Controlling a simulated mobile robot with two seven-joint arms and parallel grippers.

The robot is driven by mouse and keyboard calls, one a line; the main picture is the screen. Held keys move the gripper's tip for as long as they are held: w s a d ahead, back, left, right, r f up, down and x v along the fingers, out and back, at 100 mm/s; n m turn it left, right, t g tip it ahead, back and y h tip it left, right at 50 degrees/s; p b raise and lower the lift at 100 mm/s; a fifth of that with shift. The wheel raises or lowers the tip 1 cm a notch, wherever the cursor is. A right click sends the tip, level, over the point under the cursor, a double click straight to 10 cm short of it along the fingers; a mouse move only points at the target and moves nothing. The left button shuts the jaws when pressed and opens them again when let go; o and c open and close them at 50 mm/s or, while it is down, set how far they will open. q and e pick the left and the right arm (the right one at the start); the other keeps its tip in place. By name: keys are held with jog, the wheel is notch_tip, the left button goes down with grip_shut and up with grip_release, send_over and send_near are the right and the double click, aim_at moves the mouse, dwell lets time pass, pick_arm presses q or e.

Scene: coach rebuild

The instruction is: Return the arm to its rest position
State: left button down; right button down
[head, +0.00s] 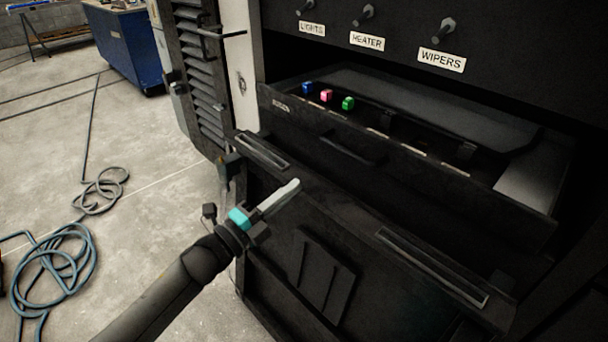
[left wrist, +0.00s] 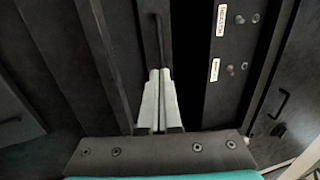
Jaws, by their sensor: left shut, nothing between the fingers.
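My left arm comes in from the lower left of the head view, and my left gripper (head: 292,188) points up and right in front of the dark cabinet (head: 320,270). Its pale fingers are together with nothing between them. The left wrist view shows the same closed fingers (left wrist: 159,80) against dark panels, close to a dark bar handle (left wrist: 158,38) in the picture. I cannot tell whether they touch it. My right gripper is not in view.
An open dark drawer (head: 400,160) has a handle (head: 347,151). Labelled switches (head: 447,32) are above. A coiled hose (head: 50,275) lies on the floor at left, and a blue cabinet (head: 130,45) stands behind.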

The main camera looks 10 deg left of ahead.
pick_arm(q)
jog(key=s+a+f+n+g+y+p, duration=0.15)
jog(key=s+a+f+n+y, duration=0.3)
jog(key=f, duration=0.55)
jog(key=s+a+f+n+g+y, duration=0.25)
jog(key=f+n, duration=0.25)
jog(key=f, duration=0.5)
jog(key=s+a+f+n+g+y, duration=0.1)
jog(key=s+a+f+n+y, duration=0.35)
jog(key=f, duration=0.55)
jog(key=s+f+n+g, duration=0.4)
jog(key=s+f, duration=0.4)
jog(key=s, duration=0.6)
jog(key=s+a+f+n+g+y+p, duration=0.1)
jog(key=s+f+n+g, duration=0.3)
jog(key=s+f, duration=0.4)
jog(key=s+n, duration=0.1)
jog(key=s, duration=0.6)
jog(key=shift+s+a+f+g, duration=0.15)
jog(key=shift+s+a+g, duration=0.05)
jog(key=shift+g, duration=0.2)
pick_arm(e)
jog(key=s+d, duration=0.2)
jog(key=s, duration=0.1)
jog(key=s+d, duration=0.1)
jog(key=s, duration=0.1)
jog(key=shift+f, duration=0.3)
